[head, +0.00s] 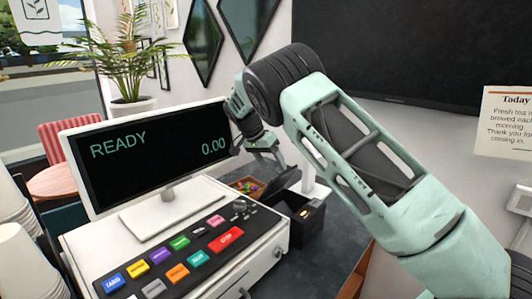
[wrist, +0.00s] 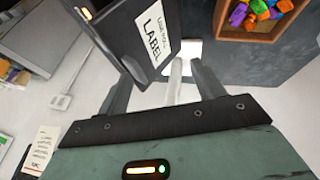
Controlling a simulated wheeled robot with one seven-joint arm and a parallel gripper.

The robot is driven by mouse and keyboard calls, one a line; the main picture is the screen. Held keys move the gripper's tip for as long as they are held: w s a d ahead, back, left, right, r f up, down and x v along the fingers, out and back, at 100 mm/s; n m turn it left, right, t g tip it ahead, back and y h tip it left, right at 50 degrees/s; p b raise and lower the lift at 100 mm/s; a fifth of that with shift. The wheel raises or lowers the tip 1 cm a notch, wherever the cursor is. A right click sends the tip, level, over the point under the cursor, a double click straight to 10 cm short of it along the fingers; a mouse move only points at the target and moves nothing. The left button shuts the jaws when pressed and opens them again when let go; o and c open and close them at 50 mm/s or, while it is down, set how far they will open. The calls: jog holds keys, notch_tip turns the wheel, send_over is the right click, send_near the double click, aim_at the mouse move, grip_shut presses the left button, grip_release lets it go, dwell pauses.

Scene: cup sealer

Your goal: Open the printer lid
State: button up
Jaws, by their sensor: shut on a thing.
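The black printer (head: 306,222) stands to the right of the register in the head view. Its dark lid (head: 284,179) is tilted up above the body. In the wrist view a dark panel with a white "LABEL" sticker (wrist: 152,40), which looks like part of the printer, reaches down toward my fingers. My gripper (head: 268,157) is at the raised lid's upper end and appears shut on it. In the wrist view my gripper (wrist: 165,88) shows two dark fingers with a gap between them; the exact contact is hard to see.
The register (head: 185,250) with coloured keys and a "READY" screen (head: 150,152) stands close on the left. A small wooden tray of colourful pieces (head: 247,186) lies behind the printer; it also shows in the wrist view (wrist: 232,32). Stacked white cups (head: 22,262) are at far left.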

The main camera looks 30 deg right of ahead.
jog(key=shift+w+a+f, duration=0.15)
jog(key=shift+a+f, duration=0.1)
jog(key=shift+a, duration=0.3)
jog(key=shift+c, duration=1.3)
jog(key=v, duration=0.5)
jog(key=b+v, duration=0.1)
jog(key=v, duration=0.5)
jog(key=b+v, duration=0.1)
jog(key=v, duration=0.5)
jog(key=shift+d+r, duration=0.3)
jog(key=shift+d, duration=0.05)
jog(key=shift+c, duration=0.9)
